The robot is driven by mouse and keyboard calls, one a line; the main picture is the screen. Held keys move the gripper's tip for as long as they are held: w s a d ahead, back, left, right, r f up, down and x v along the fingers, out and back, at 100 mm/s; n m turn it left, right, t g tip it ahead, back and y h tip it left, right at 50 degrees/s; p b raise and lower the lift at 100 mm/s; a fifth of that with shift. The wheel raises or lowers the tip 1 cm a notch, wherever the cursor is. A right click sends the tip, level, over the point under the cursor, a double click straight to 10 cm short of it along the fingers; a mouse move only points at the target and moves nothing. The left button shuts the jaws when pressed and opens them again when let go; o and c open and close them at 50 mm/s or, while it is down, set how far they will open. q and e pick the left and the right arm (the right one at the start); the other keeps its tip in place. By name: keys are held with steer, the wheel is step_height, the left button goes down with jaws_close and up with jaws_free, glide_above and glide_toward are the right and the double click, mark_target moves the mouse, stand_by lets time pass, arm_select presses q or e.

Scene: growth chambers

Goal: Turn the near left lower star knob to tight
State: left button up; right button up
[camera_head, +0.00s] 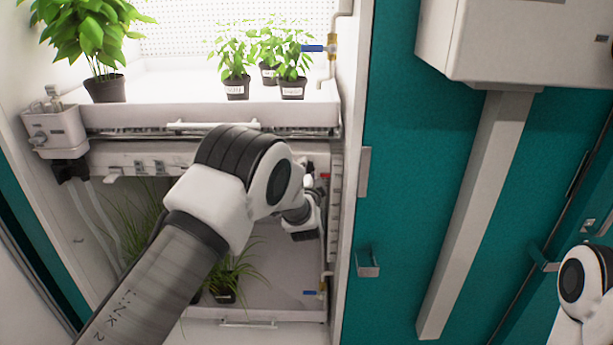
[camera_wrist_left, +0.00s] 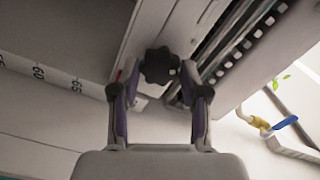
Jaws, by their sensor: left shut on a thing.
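The black star knob (camera_wrist_left: 160,65) shows in the left wrist view, between the two fingertips of my left gripper (camera_wrist_left: 160,88). The fingers stand on either side of it, shut on it. In the head view my left arm reaches into the growth chamber, and its wrist (camera_head: 302,215) is below the upper shelf near the right wall. The fingers and the knob are hidden there by the arm. My right gripper is not in view; only part of my right arm shows at the right edge.
The upper tray (camera_head: 200,116) holds potted plants, with a white box (camera_head: 55,128) at its left end. Grassy plants stand on the lower tray (camera_head: 270,300). A blue-handled valve (camera_wrist_left: 285,123) is near the knob. A teal door (camera_head: 400,200) stands right of the chamber.

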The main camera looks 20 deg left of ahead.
arm_select(q)
steer(key=m, duration=0.4)
steer(key=shift+m+b, duration=0.3)
steer(key=shift+m, duration=0.1)
stand_by(0.4)
steer(key=o, duration=1.1)
steer(key=shift+d, duration=0.1)
steer(key=shift+o, duration=0.2)
steer(key=v, duration=1.2)
